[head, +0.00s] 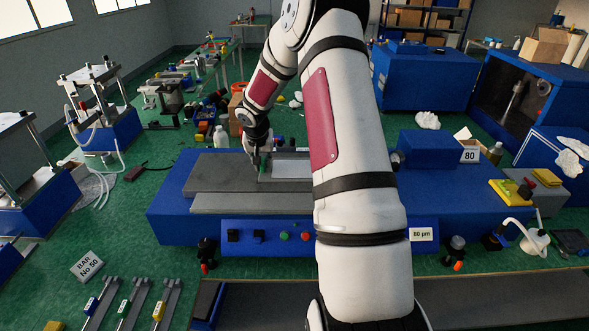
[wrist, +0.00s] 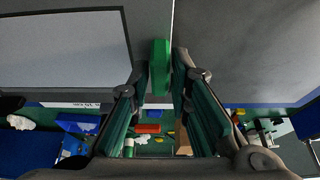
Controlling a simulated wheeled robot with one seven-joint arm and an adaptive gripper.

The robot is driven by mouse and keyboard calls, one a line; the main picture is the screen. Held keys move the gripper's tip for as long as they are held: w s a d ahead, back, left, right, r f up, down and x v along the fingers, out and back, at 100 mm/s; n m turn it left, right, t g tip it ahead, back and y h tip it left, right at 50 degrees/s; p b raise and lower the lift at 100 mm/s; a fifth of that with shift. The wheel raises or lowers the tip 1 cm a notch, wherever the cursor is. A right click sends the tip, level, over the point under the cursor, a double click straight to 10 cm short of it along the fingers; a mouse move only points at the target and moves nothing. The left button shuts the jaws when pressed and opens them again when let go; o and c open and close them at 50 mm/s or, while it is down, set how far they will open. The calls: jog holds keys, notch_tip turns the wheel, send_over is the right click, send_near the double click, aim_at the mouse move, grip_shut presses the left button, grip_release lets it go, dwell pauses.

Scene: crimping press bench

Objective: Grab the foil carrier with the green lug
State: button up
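The foil carrier is a flat frame with a pale grey panel (wrist: 62,50), lying on the grey bed of the blue press bench. Its panel (head: 291,169) also shows in the head view, partly hidden by my arm. Its upright green lug (wrist: 161,68) stands at the carrier's edge, and in the head view the lug (head: 263,163) is small. My gripper (head: 257,160) points down at the lug. In the wrist view, the fingers of my gripper (wrist: 162,75) are close together, one on each side of the lug, which fills nearly all the space between them.
The grey bed plate (head: 220,174) is clear left of the carrier. A blue housing (head: 425,149) with an "80" label stands on the bench at right. Buttons line the bench's front panel (head: 268,236). Several bars with coloured lugs (head: 130,304) lie at front left.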

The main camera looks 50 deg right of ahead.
grip_shut()
jog(key=shift+r, duration=0.1)
